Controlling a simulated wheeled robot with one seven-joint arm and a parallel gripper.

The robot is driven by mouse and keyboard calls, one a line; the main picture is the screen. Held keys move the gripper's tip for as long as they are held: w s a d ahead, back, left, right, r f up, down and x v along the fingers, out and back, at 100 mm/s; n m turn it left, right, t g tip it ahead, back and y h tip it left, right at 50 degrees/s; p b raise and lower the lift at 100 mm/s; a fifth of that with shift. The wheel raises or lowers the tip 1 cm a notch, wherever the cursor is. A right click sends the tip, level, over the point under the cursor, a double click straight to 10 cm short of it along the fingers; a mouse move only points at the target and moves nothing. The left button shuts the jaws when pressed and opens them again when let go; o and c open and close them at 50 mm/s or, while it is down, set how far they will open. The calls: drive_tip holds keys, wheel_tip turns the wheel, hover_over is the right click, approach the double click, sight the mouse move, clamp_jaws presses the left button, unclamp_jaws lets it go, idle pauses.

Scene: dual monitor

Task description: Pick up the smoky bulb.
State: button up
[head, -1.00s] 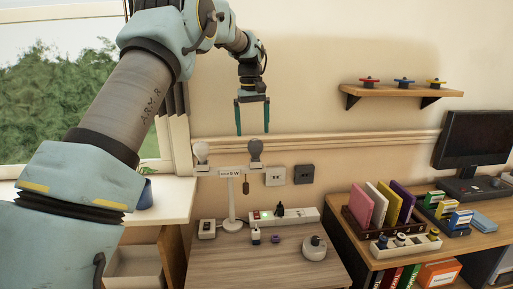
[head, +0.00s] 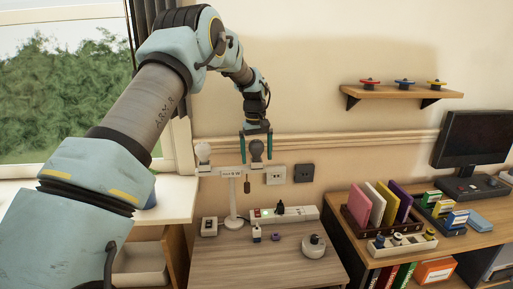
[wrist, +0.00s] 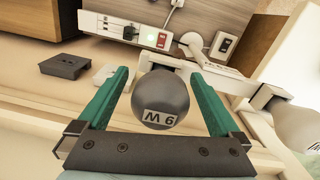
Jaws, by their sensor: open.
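The smoky bulb (head: 256,149) is a dark grey globe standing on the right end of a white two-armed lamp stand (head: 231,192). In the wrist view the fingers (wrist: 162,72) flank the bulb with a gap on both sides.
A white bulb (head: 204,152) stands on the stand's left end, and is close to the right finger in the wrist view. Wall sockets (head: 276,175) are just right of the stand. A power strip (head: 284,215) and small items lie on the desk (head: 245,258) below.

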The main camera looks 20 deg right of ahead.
sight(257, 141)
drive_tip(key=shift+f, duration=0.15)
drive_tip(key=c, duration=1.4)
wheel_tip(257, 141, up, 10)
drive_tip(key=b, duration=0.2)
drive_tip(key=shift+f+b, duration=0.25)
drive_tip(key=shift+b, duration=0.15)
drive_tip(key=shift+c, duration=0.2)
drive_tip(key=shift+r+p, duration=2.55)
drive_tip(key=shift+r, duration=0.35)
